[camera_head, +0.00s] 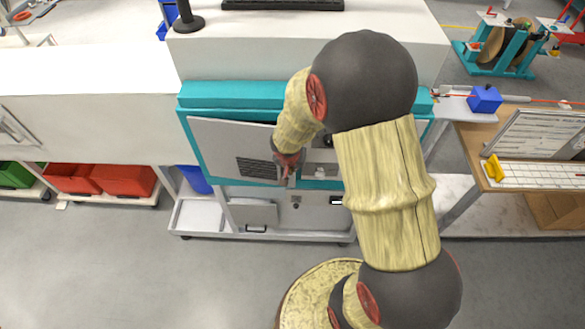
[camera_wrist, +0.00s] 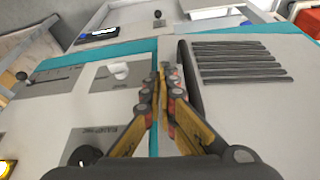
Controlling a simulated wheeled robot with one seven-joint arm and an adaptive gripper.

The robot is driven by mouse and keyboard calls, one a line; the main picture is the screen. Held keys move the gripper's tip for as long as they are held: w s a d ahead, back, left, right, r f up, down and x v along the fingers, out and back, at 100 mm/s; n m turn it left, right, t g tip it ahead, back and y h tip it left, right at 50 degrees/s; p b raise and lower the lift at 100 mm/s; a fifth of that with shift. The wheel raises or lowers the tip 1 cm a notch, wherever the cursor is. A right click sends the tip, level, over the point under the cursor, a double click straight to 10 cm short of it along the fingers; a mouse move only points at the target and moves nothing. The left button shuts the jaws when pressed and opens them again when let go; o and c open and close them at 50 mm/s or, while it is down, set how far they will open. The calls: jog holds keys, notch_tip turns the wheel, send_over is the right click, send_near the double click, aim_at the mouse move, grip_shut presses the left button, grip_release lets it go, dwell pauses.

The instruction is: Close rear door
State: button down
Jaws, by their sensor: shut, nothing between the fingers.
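The rear door (camera_head: 232,148) is a light grey panel with a dark vent grille, on the left part of the teal-framed machine (camera_head: 235,95) in the head view. Its slanted top edge suggests it stands somewhat ajar; the exact gap is hard to tell. The door also shows at the right of the wrist view (camera_wrist: 260,95) with its slotted vent. My gripper (camera_head: 287,178) is at the door's free right edge. In the wrist view my gripper (camera_wrist: 163,78) has its fingertips together, empty, beside that edge; contact is unclear. My arm hides the machine's right part.
A panel with labels and a knob (camera_wrist: 85,155) is left of my fingers in the wrist view. Red bins (camera_head: 125,181) stand at the left. A wooden desk (camera_head: 510,150) stands at the right. The grey floor in front (camera_head: 130,270) is clear.

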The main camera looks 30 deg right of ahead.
jog(key=w+d, duration=0.3)
jog(key=w, duration=0.1)
jog(key=shift+d+r, duration=0.15)
jog(key=shift+d, duration=0.25)
jog(key=shift+w+b, duration=0.15)
jog(key=shift+b, duration=0.15)
